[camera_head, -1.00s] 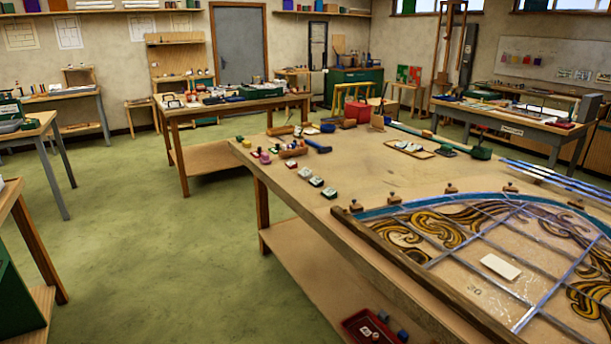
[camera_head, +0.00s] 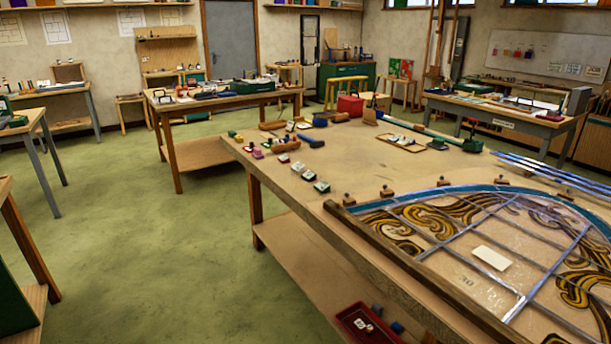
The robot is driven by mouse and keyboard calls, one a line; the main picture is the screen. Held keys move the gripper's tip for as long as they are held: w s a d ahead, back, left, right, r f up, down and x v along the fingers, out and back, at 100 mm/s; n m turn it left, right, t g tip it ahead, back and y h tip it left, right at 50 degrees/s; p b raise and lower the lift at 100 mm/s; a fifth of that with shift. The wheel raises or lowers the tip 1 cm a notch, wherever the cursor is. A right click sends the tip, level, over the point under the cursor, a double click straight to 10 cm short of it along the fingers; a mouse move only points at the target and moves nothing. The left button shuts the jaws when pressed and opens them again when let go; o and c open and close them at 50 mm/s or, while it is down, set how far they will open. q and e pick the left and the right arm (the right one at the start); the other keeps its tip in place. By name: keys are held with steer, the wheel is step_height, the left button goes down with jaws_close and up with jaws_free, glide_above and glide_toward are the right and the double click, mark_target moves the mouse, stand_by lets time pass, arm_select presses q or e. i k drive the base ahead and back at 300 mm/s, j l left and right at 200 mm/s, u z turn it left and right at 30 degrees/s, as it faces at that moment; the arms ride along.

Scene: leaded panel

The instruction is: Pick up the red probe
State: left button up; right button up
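I cannot make out a red probe for sure in the head view. Small items lie on the large wooden workbench (camera_head: 345,165), too small to identify. Among them are several small blocks with pale tops near the left edge, such as one block (camera_head: 321,187). A leaded panel (camera_head: 465,282) with amber swirls and a blue curved border lies on the bench at the right. Neither of my grippers is in view.
A red box (camera_head: 350,106) stands near the bench's far end. A red tray (camera_head: 368,325) with small items is on the lower shelf. Another table (camera_head: 225,105) stands behind at left, and a grey-topped table (camera_head: 500,108) at right. The green floor (camera_head: 150,250) at left is clear.

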mark_target(284, 158)
steer(key=i+j, duration=0.55)
steer(key=i, duration=0.35)
steer(key=i+j+z, duration=0.15)
steer(key=i+j, duration=0.35)
steer(key=i, duration=0.35)
steer(key=i+j, duration=0.65)
steer(key=i, duration=0.2)
steer(key=i+j+z, duration=0.15)
steer(key=i+j, duration=0.5)
steer(key=i, duration=0.2)
